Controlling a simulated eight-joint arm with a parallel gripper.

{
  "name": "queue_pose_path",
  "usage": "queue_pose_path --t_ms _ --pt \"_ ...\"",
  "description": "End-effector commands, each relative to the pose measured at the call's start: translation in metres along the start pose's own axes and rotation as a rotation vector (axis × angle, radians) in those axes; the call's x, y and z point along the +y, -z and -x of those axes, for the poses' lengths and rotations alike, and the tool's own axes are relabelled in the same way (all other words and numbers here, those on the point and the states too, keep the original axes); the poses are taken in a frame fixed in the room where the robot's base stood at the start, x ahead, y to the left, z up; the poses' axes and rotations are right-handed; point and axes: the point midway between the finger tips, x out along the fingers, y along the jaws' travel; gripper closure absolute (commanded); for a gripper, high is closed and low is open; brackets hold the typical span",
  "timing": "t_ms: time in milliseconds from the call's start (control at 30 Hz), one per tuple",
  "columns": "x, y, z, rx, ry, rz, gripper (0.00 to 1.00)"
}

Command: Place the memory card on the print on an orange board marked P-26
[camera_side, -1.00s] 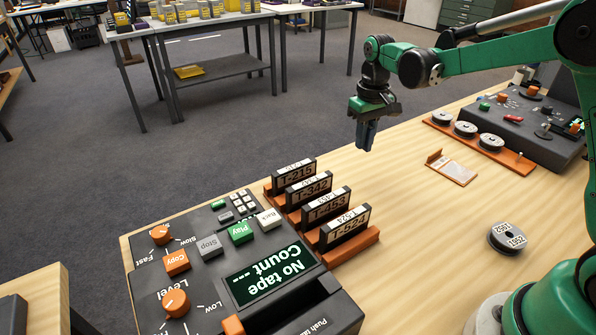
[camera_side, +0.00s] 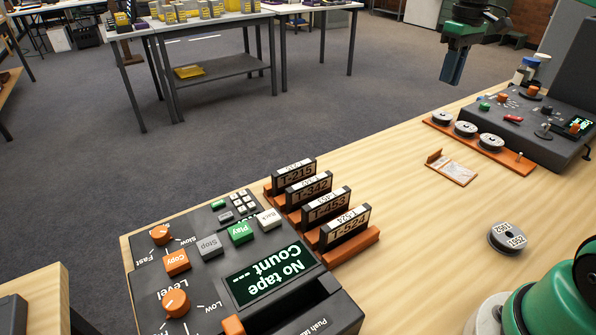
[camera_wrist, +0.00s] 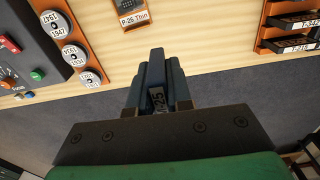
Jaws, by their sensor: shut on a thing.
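My gripper (camera_side: 452,72) is high at the upper right of the side view, beyond the table's far edge. In the wrist view its fingers (camera_wrist: 157,92) are shut on a small dark piece with a white label ending in 25, which I take for the memory card (camera_wrist: 157,98). The fingers cover much of it. The orange board marked P-26 (camera_side: 437,158) lies flat on the table with a pale print (camera_side: 455,170) on it. In the wrist view the board's label, "P-26 Thin" (camera_wrist: 134,18), shows at the top edge. The gripper is well apart from the board.
An orange rack (camera_side: 478,140) with three reels and a grey control console (camera_side: 535,118) stand right of the board. A loose reel (camera_side: 507,238) lies nearer. Labelled tapes (camera_side: 325,207) stand in orange racks beside a tape machine (camera_side: 205,270). Bare wood surrounds the board.

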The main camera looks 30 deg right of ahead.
Motion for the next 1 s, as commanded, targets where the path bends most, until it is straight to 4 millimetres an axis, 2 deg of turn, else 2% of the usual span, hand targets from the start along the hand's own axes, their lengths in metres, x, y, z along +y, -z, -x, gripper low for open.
queue_pose_path --t_ms 33,133,267,367,800,900,1000 --pt "0.018 -0.012 0.001 0.000 0.000 -0.005 1.00" --pt "0.041 -0.029 0.002 0.000 0.000 0.009 1.00" --pt "0.056 -0.041 -0.001 0.001 0.000 0.021 1.00" --pt "0.059 -0.043 -0.014 0.001 0.000 0.025 1.00" --pt "0.058 -0.043 -0.127 0.000 0.000 0.025 1.00" --pt "0.057 -0.043 -0.146 0.000 0.000 0.025 1.00" --pt "0.057 -0.043 -0.157 0.001 0.000 0.025 1.00"
